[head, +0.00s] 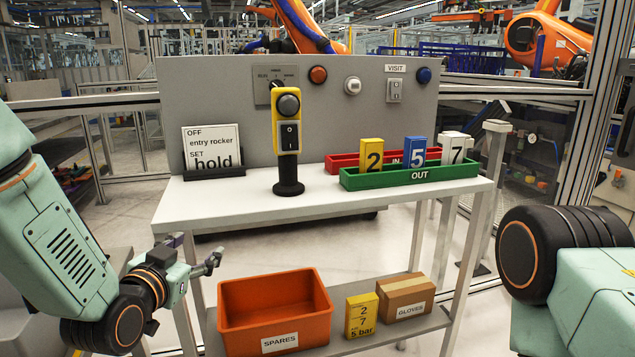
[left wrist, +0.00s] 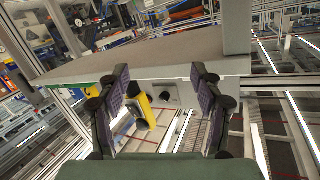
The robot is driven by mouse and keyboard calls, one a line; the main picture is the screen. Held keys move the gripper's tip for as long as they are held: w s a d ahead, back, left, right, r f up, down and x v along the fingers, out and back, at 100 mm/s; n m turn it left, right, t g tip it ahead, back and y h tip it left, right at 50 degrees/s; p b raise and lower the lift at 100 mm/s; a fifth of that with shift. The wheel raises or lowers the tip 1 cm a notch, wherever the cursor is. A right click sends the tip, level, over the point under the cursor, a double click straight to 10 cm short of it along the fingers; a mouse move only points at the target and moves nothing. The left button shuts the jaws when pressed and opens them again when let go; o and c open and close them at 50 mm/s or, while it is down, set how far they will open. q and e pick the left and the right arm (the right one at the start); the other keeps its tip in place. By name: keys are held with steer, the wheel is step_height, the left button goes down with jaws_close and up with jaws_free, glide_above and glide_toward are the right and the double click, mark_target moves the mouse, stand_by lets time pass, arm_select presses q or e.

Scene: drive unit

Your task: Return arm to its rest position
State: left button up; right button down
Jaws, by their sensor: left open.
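My left gripper (head: 196,252) is open and empty, in front of the left end of the white table (head: 225,200) and below its top. In the left wrist view its two fingers (left wrist: 158,100) stand wide apart with nothing between them. My left arm (head: 70,240) comes in from the left edge, bent at the wrist. My right arm (head: 570,260) shows at the right edge, but its gripper is out of the picture.
On the table stand a yellow switch post (head: 288,125), a sign reading hold (head: 212,148), a green OUT tray (head: 420,176) and a red IN tray (head: 342,161) with number blocks. The lower shelf holds an orange SPARES bin (head: 275,308), a yellow box (head: 361,315) and a GLOVES carton (head: 406,297).

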arm_select(q)
steer(key=s+f+n+g+y+p, duration=0.15)
steer(key=s+f+g, duration=0.25)
steer(key=s+f, duration=0.4)
steer(key=s+f+n+g, duration=0.25)
steer(key=s+f, duration=0.25)
steer(key=f, duration=0.6)
steer(key=s+f+g, duration=0.3)
steer(key=s, duration=0.6)
steer(key=s+f+g+p, duration=0.1)
steer(key=s+f+g, duration=0.2)
steer(key=s, duration=0.6)
steer(key=s+f+g+p, duration=0.1)
steer(key=s+f+g, duration=0.2)
steer(key=s, duration=0.7)
steer(key=shift+a+f+n+y, duration=0.25)
steer(key=shift+f+n+y, duration=0.15)
steer(key=shift+f, duration=0.5)
steer(key=shift+g, duration=0.25)
